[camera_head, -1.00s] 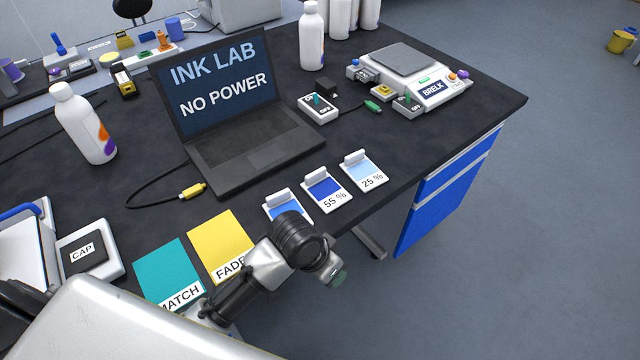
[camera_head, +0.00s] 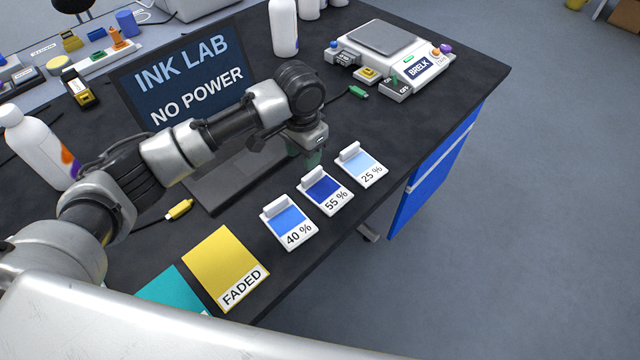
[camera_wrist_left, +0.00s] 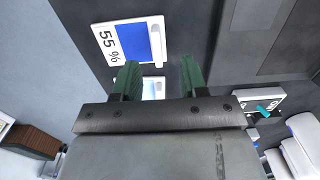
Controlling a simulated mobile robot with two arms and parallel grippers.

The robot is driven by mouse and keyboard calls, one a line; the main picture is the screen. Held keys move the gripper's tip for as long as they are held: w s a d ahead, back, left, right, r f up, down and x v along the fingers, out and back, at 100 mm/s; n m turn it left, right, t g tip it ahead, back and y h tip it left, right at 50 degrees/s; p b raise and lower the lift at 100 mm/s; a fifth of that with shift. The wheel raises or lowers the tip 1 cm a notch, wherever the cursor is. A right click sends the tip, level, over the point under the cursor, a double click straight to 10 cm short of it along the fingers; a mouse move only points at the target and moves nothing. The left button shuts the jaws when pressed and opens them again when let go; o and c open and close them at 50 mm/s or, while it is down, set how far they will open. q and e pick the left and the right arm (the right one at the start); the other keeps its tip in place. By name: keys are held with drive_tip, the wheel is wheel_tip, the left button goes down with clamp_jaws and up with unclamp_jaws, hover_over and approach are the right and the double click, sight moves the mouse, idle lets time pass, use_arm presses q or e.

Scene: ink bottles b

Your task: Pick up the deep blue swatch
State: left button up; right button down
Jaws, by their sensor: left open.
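The deep blue swatch (camera_head: 325,192), marked 55 %, lies on the black desk between two lighter blue ones, with a white clip-like block at its back edge. It also shows at the top of the left wrist view (camera_wrist_left: 131,42). My left gripper (camera_head: 308,158) is open and empty above the desk, just behind this swatch and near the laptop's right corner. In the left wrist view its green fingers (camera_wrist_left: 160,72) stand apart, and the swatch lies beyond their tips, apart from them. My right gripper is in neither view.
The 40 % swatch (camera_head: 290,224) and 25 % swatch (camera_head: 363,166) flank it closely. The open laptop (camera_head: 225,185) is behind, partly hidden by my arm. A yellow FADED card (camera_head: 225,265) lies to the left. The desk's front edge is close.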

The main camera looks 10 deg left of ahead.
sight(307, 176)
use_arm(q)
drive_tip(key=shift+f, duration=1.25)
drive_tip(key=f, duration=0.2)
drive_tip(key=f+p, duration=0.1)
drive_tip(key=shift+s+d+f, duration=0.1)
drive_tip(key=shift+d+f, duration=0.15)
drive_tip(key=shift+d, duration=0.05)
drive_tip(key=shift+f, duration=0.6)
clamp_jaws()
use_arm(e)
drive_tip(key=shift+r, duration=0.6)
